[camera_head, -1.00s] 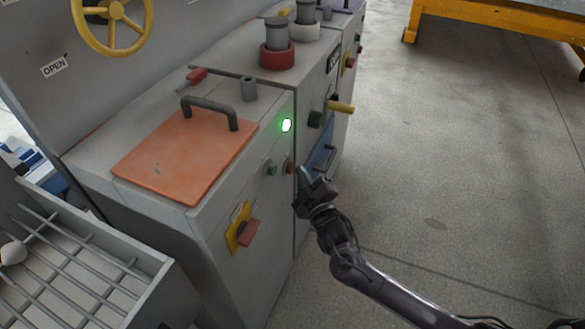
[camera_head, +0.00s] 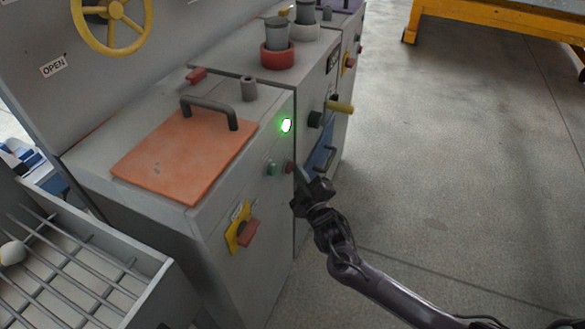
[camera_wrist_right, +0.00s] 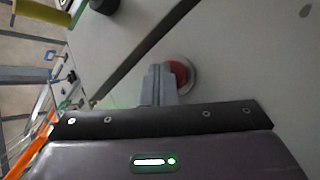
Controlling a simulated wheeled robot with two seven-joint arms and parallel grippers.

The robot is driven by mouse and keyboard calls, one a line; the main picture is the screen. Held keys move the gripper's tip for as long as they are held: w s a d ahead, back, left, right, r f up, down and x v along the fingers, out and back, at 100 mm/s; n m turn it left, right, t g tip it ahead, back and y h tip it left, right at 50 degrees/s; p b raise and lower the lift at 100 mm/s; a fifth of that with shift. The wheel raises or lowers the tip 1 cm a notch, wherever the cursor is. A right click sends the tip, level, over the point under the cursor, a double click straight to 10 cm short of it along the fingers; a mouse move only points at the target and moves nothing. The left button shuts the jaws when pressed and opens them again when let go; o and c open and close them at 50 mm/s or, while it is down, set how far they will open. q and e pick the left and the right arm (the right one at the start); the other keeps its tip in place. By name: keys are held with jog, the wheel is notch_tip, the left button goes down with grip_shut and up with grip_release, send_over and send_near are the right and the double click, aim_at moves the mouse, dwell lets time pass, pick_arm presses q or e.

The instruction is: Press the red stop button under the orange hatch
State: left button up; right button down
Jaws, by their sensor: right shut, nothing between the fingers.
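The orange hatch (camera_head: 185,155) lies closed on the top of the grey cabinet, with a dark handle at its far edge. The small red button (camera_head: 290,167) is on the cabinet's front face, right of a green button (camera_head: 272,168). My right gripper (camera_head: 301,174) is shut and empty, its tips close beside the red button. In the right wrist view the shut fingers (camera_wrist_right: 158,80) partly cover the red button (camera_wrist_right: 180,72) in its pale ring. I cannot tell whether they touch it. My left gripper is not in view.
A green lamp (camera_head: 286,125) glows above the buttons. A red switch on a yellow plate (camera_head: 239,229) sits lower on the front. A yellow-tipped lever (camera_head: 340,107) and a blue panel (camera_head: 320,158) are to the right. The floor (camera_head: 440,190) at the right is clear.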

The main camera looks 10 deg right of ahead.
jog(key=shift+a, duration=0.15)
dwell(0.4)
jog(key=shift+s+d+p, duration=0.45)
jog(key=shift+d+p, duration=0.05)
jog(key=shift+d, duration=0.2)
jog(key=s+d, duration=0.1)
jog(key=s+d+p, duration=0.1)
jog(key=d, duration=0.1)
jog(key=d+p, duration=0.1)
jog(key=shift+s+d, duration=0.15)
jog(key=shift+s, duration=0.25)
dwell(0.5)
